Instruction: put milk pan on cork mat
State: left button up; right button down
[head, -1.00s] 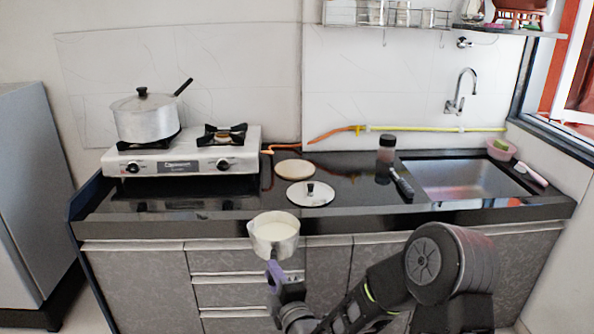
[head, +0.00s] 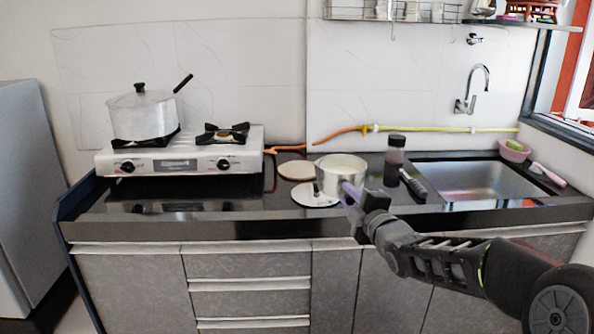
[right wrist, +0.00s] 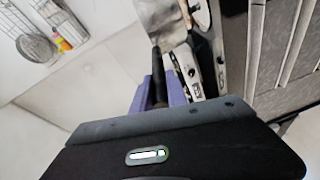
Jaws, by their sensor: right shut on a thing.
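The milk pan (head: 332,186) is a small metal pan with pale contents, held upright over or just above the counter. My right gripper (head: 350,192), with purple fingertips, is shut on its handle. In the right wrist view the fingers (right wrist: 160,92) close around the dark handle (right wrist: 156,65), and the pan's metal side (right wrist: 160,18) shows beyond. The cork mat (head: 294,171) is a round tan disc lying flat on the counter, left of the pan, with nothing on it. I cannot tell the exact gap under the pan. My left gripper is not in view.
A dark jar (head: 395,160) and a black-handled tool (head: 412,182) stand to the right. The stove (head: 190,160) with a pot (head: 143,116) is left.

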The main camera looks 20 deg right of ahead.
aim_at(299, 177)
jog(key=i+l, duration=0.1)
jog(key=i, duration=1.2)
